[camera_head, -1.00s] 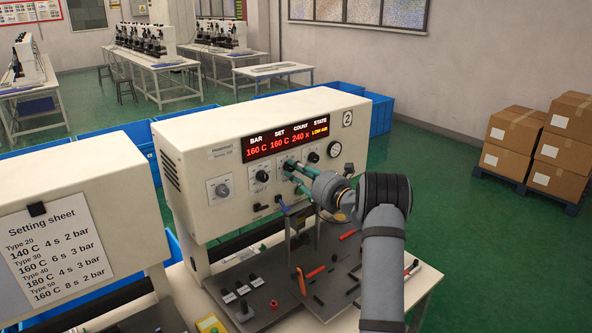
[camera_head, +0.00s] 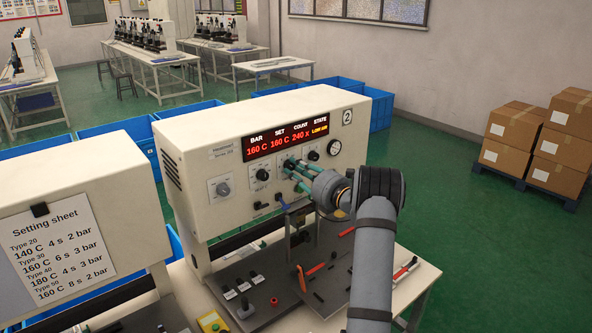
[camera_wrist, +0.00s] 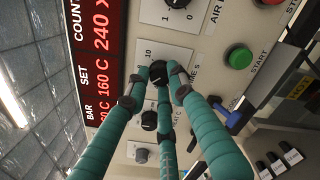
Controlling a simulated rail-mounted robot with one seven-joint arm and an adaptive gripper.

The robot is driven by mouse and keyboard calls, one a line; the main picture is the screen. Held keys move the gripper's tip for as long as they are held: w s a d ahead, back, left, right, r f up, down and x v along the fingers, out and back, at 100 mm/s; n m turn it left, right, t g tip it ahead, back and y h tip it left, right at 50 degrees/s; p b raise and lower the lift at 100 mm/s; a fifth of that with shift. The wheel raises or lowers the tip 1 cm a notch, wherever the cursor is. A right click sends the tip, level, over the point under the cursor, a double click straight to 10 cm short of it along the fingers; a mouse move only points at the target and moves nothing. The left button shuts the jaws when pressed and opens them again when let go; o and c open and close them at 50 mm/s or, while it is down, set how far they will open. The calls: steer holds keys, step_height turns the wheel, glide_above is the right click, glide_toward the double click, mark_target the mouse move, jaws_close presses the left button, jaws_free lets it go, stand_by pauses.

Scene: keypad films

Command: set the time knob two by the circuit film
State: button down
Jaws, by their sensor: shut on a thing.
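The beige press marked 2 (camera_head: 200,140) has a front panel with knobs under a red display reading BAR 160 C, SET 160 C, COUNT 240 x, with LOW AIR under STATE. My gripper (camera_wrist: 158,76) has teal fingers and is shut on the black time knob (camera_wrist: 159,70). The setting sheet (camera_head: 60,250) on the left machine lists temperature, seconds and bar by type. I cannot make out a circuit film.
The set-temperature knob (camera_wrist: 149,120) and the air pressure knob (camera_wrist: 178,3) are close on either side. A green start button (camera_wrist: 238,57) is on the same panel. A grey knob (camera_head: 222,188) and a gauge (camera_head: 334,147) flank the row.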

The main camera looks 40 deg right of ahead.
steer(key=c, duration=1.8)
jaws_free()
steer(key=shift+d+r, duration=0.15)
steer(key=shift+r, duration=0.1)
steer(key=shift+o, duration=1.4)
steer(key=shift+f, duration=0.15)
steer(key=s, duration=1.2)
